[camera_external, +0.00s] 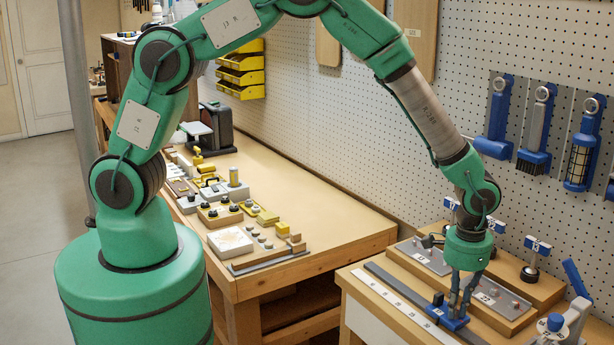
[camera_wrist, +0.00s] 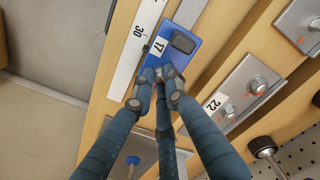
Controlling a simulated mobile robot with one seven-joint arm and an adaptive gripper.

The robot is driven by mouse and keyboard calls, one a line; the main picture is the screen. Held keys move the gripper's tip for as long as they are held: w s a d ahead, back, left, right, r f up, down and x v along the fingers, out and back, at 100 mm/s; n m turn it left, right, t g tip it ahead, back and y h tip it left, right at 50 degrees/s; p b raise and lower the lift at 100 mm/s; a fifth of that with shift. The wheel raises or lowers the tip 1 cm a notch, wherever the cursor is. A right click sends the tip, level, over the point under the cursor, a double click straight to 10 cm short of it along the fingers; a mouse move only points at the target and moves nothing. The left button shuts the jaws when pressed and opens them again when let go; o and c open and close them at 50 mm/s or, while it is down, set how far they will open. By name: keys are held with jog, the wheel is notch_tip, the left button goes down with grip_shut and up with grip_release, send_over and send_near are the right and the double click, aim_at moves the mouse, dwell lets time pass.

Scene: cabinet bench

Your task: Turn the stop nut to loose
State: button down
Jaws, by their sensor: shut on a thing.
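A blue stop block (camera_external: 450,319) sits on a dark rail beside a white ruler on the bench at the right. In the wrist view the block (camera_wrist: 190,32) carries a label 17 and a dark knob at its far end. My gripper (camera_external: 460,304) points down over the block. Its three blue fingers (camera_wrist: 160,86) are closed together at the block's near part. They are shut on the stop nut, which they hide almost wholly. I cannot tell which way the nut is turned.
The white ruler (camera_external: 400,309) runs along the bench's left side. A metal plate (camera_external: 497,299) labelled 22 lies close on the right.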

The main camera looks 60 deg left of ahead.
jog(key=shift+n, duration=0.8)
jog(key=shift+r, duration=0.1)
jog(key=c, duration=1.7)
grip_release()
jog(key=shift+c, duration=0.2)
notch_tip(320, 180, up, 12)
